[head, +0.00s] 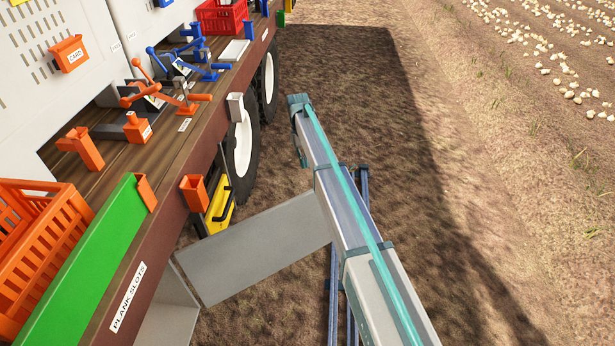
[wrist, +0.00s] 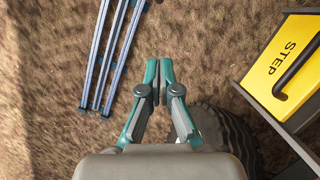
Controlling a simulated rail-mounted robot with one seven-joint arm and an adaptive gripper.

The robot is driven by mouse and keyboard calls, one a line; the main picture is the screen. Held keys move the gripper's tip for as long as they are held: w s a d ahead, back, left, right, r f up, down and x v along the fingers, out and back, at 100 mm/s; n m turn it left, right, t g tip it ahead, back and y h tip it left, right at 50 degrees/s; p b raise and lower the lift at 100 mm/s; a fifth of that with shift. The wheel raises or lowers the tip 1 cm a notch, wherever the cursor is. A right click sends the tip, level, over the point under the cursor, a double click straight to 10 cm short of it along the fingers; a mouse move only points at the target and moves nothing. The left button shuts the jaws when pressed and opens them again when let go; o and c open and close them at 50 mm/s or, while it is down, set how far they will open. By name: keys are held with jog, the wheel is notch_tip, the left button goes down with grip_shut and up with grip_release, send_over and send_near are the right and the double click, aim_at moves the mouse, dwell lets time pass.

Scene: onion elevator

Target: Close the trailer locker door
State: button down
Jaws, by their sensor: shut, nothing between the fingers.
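The trailer locker door (head: 255,247) is a flat grey panel in the head view. It stands open, sticking out from under the trailer deck across the ground. Its far right end meets the outline of my arm, so I cannot tell whether they touch. A grey locker wall (head: 175,300) shows at its left end, and the locker's inside is mostly hidden. My gripper (wrist: 159,64) is shut and empty over bare soil in the wrist view. In the head view, the teal end of my arm (head: 300,135) is beyond the door, right of the wheels.
A yellow step panel (head: 220,208) with a black handle hangs beside the wheel (head: 243,150); the step also shows in the wrist view (wrist: 273,72). Blue rails (wrist: 112,55) lie left of my gripper there. Open soil lies right.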

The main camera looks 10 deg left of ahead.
jog(key=s+d+f+p, duration=0.3)
jog(key=s+f+p, duration=0.2)
jog(key=f, duration=0.4)
jog(key=shift+s, duration=0.3)
